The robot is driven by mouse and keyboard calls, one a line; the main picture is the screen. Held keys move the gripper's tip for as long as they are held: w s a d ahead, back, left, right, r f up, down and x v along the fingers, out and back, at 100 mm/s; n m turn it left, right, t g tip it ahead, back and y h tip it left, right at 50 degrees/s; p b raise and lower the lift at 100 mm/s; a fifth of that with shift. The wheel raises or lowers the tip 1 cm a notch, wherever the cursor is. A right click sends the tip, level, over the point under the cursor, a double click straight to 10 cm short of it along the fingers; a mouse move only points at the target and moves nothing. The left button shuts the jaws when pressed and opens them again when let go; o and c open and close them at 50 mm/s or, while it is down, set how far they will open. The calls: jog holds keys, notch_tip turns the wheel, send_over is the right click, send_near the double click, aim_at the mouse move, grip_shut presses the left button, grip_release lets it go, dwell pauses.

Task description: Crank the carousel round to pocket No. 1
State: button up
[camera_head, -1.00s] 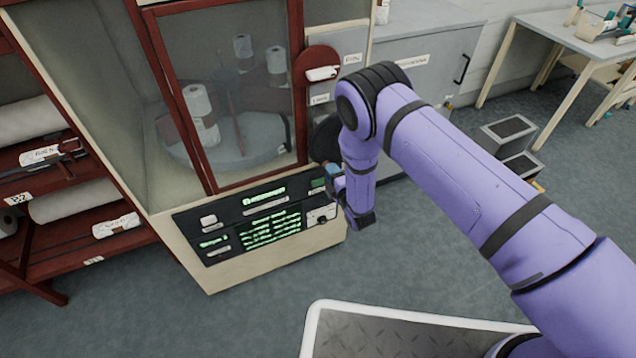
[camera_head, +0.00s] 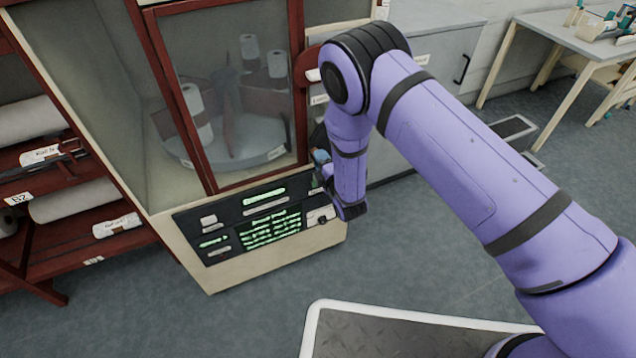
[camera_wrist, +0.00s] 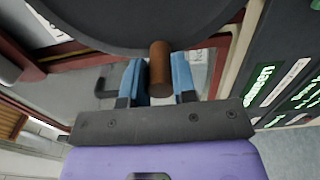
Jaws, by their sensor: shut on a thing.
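The carousel (camera_head: 240,148) is a grey round platform behind the cabinet's glass door (camera_head: 240,70), with white rolls (camera_head: 192,98) standing on it and upright dividers between. I cannot read any pocket number. In the wrist view a dark crank disc (camera_wrist: 140,22) carries a brown cylindrical handle (camera_wrist: 160,70). My gripper (camera_wrist: 159,82), with blue fingers, is shut on this handle, one finger on each side. In the head view my arm hides most of the crank and gripper; only a bit of blue finger shows beside the cabinet's right edge.
A dark control panel (camera_head: 265,225) with green displays is on the cabinet front, close to my wrist. A red rack (camera_head: 70,170) with large rolls stands at left. A grey cabinet (camera_head: 440,60) is behind my arm, a table (camera_head: 570,40) at the far right. Floor in front is clear.

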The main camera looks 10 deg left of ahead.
jog(key=shift+w+d+r, duration=0.1)
jog(key=shift+d+r, duration=0.05)
jog(key=shift+r, duration=0.7)
jog(key=shift+w+d+r, duration=0.1)
jog(key=shift+r, duration=0.75)
jog(key=shift+w+d+r, duration=0.1)
jog(key=shift+d+r, duration=0.05)
jog(key=shift+r, duration=0.7)
jog(key=w+d+r, duration=0.4)
jog(key=w+d, duration=0.1)
jog(key=d, duration=0.3)
jog(key=shift+w+r, duration=0.15)
jog(key=shift+r, duration=0.2)
jog(key=o, duration=0.9)
jog(key=shift+o, duration=0.2)
jog(key=v, duration=1)
